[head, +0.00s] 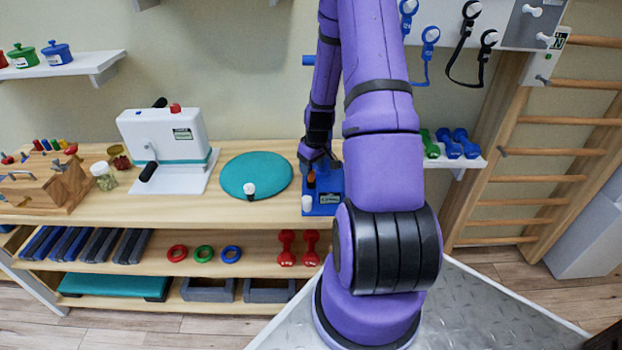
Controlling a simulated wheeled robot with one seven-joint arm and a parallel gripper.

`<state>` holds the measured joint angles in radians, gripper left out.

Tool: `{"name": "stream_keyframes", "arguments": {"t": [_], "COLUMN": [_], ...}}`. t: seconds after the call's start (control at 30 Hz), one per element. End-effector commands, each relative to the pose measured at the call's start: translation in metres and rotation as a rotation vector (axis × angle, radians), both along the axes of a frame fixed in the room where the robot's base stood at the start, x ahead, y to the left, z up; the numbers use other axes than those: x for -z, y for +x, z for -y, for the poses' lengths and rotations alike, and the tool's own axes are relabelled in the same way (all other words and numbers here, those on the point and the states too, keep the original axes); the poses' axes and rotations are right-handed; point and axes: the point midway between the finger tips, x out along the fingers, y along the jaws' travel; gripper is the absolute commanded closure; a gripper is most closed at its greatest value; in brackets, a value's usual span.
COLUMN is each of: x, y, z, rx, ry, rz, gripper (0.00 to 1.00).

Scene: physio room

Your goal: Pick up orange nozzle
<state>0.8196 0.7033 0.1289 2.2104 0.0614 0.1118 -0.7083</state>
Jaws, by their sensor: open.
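A small orange nozzle (311,181) stands at the blue holder (323,206) on the wooden bench, right of the teal disc. The nozzle is small and partly covered, so its full shape cannot be told. My gripper (314,168) points down directly over the holder, with its fingers close around or just above the nozzle. It is open. Whether the fingers touch the nozzle cannot be told. My purple arm hides the right part of the holder and the bench behind it.
A teal disc (257,175) with a white knob lies left of the holder. A white machine (165,145) and a wooden peg block (45,180) stand further left. A white knob (307,202) shows at the holder's front. Dumbbells (457,144) rest on a shelf at right.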

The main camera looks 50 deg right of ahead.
Motion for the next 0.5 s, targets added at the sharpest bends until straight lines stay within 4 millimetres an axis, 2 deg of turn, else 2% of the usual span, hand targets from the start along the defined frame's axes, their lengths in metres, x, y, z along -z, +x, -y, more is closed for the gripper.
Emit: {"name": "stream_keyframes", "arguments": {"t": [0.2,0.5], "x": [0.028,0.035], "y": [0.004,0.005], "z": [0.0,0.0], "rx": [0.0,0.0], "ry": [0.002,0.0], "rz": [-0.002,0.0], "gripper": [0.43,0.43]}}
